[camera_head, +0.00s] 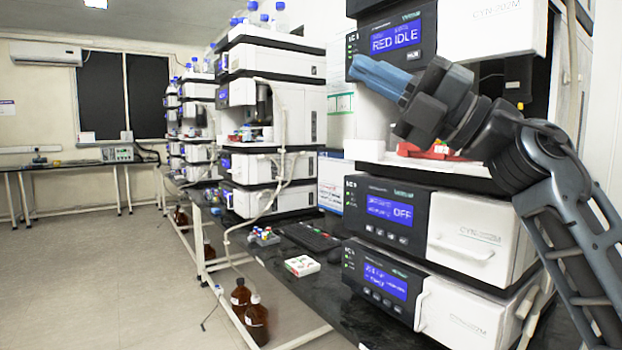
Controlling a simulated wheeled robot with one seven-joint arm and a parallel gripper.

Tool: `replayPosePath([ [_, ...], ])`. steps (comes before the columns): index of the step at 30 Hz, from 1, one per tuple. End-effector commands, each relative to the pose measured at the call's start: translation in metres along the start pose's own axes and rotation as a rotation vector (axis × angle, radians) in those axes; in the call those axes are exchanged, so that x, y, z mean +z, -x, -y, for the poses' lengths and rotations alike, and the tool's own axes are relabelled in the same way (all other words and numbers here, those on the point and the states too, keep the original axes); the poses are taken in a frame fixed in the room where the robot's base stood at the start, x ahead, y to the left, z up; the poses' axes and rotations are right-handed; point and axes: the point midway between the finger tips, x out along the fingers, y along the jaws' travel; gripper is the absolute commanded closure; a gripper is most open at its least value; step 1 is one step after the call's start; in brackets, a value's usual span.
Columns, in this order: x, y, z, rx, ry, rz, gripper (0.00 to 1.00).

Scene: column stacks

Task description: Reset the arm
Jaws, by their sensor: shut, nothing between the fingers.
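My gripper (379,76) is at the upper right, at the end of my dark arm, which comes in from the lower right. Its blue fingers point up and to the left, and they are shut with nothing visible between them. The gripper is in front of the near column stack, just below the display reading "RED IDLE" (396,40). My arm hides part of the open bay behind it, where a red object (432,152) partly shows on a white surface.
Lower modules (388,210) with displays stand on the black bench (345,290). A white box (302,266), a vial rack (263,237) and a keyboard (310,236) lie on the bench. Brown bottles (256,320) stand on the floor. More stacks (275,115) stand farther back. The floor at left is clear.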

Motion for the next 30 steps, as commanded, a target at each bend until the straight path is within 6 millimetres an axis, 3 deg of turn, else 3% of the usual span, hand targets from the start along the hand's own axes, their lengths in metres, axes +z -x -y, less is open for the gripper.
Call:
replayPosePath([
  [17, -0.089, 0.117, 0.072, 0.342, -0.567, 0.354, 1.00],
  [30, -0.186, 0.223, 0.113, 0.444, -0.930, 0.713, 1.00],
])
